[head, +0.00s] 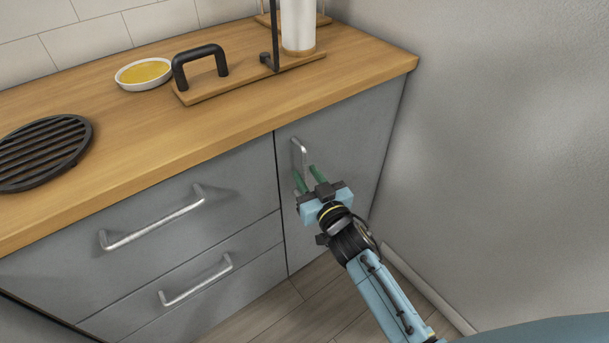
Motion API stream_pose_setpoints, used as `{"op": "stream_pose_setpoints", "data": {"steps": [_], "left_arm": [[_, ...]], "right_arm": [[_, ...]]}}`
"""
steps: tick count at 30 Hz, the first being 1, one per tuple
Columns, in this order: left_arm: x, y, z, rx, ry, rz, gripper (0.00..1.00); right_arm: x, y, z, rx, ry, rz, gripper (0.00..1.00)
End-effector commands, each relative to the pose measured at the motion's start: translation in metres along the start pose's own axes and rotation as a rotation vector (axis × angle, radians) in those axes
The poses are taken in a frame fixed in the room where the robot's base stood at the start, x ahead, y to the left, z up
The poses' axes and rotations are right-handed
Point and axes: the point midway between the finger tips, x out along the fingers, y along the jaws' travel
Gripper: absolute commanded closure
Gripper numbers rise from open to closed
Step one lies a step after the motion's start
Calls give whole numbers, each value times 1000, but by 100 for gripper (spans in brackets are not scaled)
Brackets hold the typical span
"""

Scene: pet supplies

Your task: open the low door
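The low door (350,138) is a grey cabinet front under the right end of the wooden counter, and it looks closed. Its silver vertical bar handle (299,152) is near the door's upper left edge. My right gripper (306,178) is in front of the door at the handle's lower part. Its two green fingers are apart, with the handle's lower end close to or between them; I cannot tell if they touch it. My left gripper is not in view.
Left of the door are two grey drawers with silver handles (152,220). On the wooden counter (130,130) are a dark slatted round trivet (42,152), a white dish with yellow contents (143,74) and a wooden holder with a black handle (200,62). A grey wall (500,150) stands close on the right.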

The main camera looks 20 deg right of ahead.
Motion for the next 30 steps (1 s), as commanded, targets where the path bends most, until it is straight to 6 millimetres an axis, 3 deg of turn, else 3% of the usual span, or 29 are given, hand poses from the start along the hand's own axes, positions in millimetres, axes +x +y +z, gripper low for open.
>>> {"op": "stream_pose_setpoints", "data": {"steps": [6, 15, 22, 30], "left_arm": [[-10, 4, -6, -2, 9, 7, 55], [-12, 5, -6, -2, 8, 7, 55], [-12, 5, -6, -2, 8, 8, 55], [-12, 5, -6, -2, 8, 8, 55]], "right_arm": [[18, 0, 0, 0, 0, -1, 71], [19, 0, 0, 0, -1, 0, 71], [19, 0, 0, 0, -1, 0, 100], [19, 0, 0, 0, -1, -1, 100]]}}
